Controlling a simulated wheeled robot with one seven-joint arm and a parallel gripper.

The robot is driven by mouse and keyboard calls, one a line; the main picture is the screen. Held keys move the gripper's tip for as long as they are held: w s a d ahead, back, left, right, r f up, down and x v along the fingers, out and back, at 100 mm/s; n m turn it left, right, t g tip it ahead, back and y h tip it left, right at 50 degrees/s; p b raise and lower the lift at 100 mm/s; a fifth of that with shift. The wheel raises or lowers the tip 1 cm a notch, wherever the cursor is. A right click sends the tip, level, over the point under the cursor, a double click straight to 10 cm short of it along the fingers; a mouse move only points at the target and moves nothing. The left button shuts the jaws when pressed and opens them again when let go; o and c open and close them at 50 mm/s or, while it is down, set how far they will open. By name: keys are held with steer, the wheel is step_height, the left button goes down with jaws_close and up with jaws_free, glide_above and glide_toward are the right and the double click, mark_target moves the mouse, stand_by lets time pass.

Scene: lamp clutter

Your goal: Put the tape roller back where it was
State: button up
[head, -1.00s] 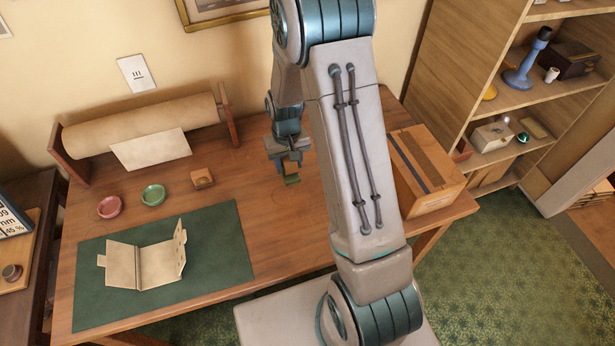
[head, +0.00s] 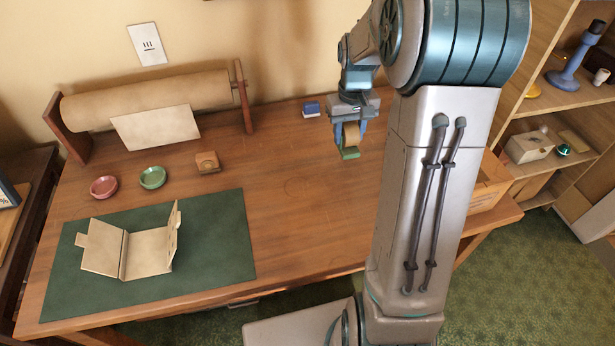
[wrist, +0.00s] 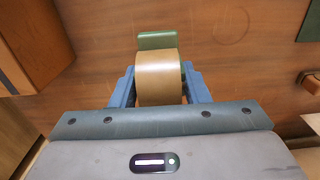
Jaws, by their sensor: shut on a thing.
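The tape roller (head: 350,141) has a brown tape roll and a green body. My gripper (head: 349,132) is shut on it and holds it over the right half of the wooden table (head: 285,185). In the wrist view the tape roller (wrist: 159,78) sits between the blue fingers of my gripper (wrist: 160,88), its green end pointing away. Whether it touches the table is hard to tell.
A green mat (head: 215,270) with an open folded carton (head: 130,250) lies at the left. Red (head: 103,187) and green (head: 152,178) dishes, a small wooden block (head: 208,162) and a paper roll (head: 150,100) stand behind. A blue block (head: 311,109) is near the wall. A wooden box (head: 490,185) stands right. The table's middle is clear.

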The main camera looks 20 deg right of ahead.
steer(key=a+f, duration=0.2)
steer(key=a, duration=0.1)
steer(key=a+f, duration=0.2)
steer(key=a, duration=0.1)
steer(key=a+f, duration=0.2)
steer(key=a, duration=0.2)
steer(key=shift+w+f, duration=0.1)
steer(key=shift+w, duration=0.15)
steer(key=shift+f, duration=1.9)
steer(key=shift+f, duration=0.2)
steer(key=o, duration=1)
steer(key=shift+r, duration=0.1)
